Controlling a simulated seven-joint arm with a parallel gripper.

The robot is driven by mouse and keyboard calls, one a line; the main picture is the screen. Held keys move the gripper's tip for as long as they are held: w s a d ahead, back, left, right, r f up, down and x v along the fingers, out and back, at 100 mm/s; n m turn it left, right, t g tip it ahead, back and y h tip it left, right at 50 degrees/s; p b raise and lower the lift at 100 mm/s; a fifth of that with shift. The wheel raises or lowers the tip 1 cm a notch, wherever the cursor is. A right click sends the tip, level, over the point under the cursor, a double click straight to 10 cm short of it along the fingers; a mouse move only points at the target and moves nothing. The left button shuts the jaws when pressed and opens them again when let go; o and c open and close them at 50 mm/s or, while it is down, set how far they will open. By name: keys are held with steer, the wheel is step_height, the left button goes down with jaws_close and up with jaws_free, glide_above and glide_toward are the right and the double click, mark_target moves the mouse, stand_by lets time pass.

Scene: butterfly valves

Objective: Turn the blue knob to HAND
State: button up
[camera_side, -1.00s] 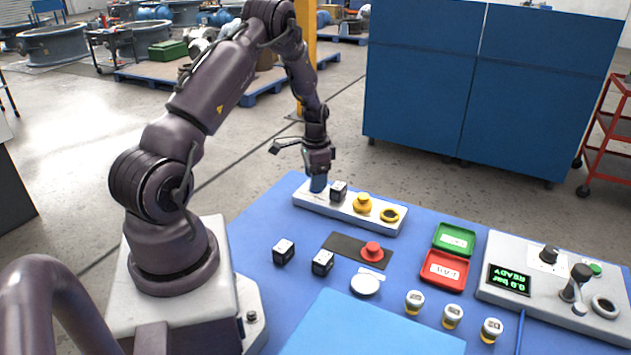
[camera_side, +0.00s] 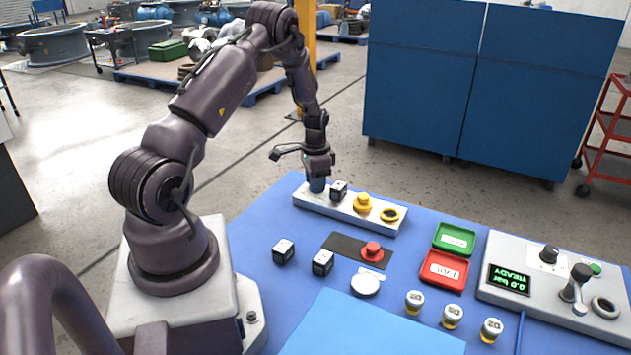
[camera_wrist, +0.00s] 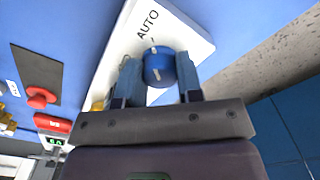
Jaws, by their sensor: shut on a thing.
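The blue knob (camera_wrist: 158,66) sits on a white panel (camera_side: 345,213) and shows between my fingers in the wrist view. The word AUTO is printed on the panel beyond the knob, and pale marks show on the knob's top and at its far edge. My gripper (camera_side: 317,183) points down over the left end of the panel in the side view. Its two blue fingers are shut on the knob, one on each side. No HAND label shows; part of the panel is hidden by my gripper. In the side view the knob is mostly hidden by the fingers.
A red button (camera_side: 372,249) on a dark plate lies nearer the camera. Green (camera_side: 454,238) and red (camera_side: 444,268) trays lie to the right.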

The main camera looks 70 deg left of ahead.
steer(key=n, duration=0.7)
steer(key=shift+n, duration=0.4)
steer(key=n, duration=0.4)
steer(key=shift+r, duration=0.1)
steer(key=shift+n, duration=2.1)
steer(key=o, duration=0.9)
step_height(320, 180, up, 13)
steer(key=shift+f, duration=0.1)
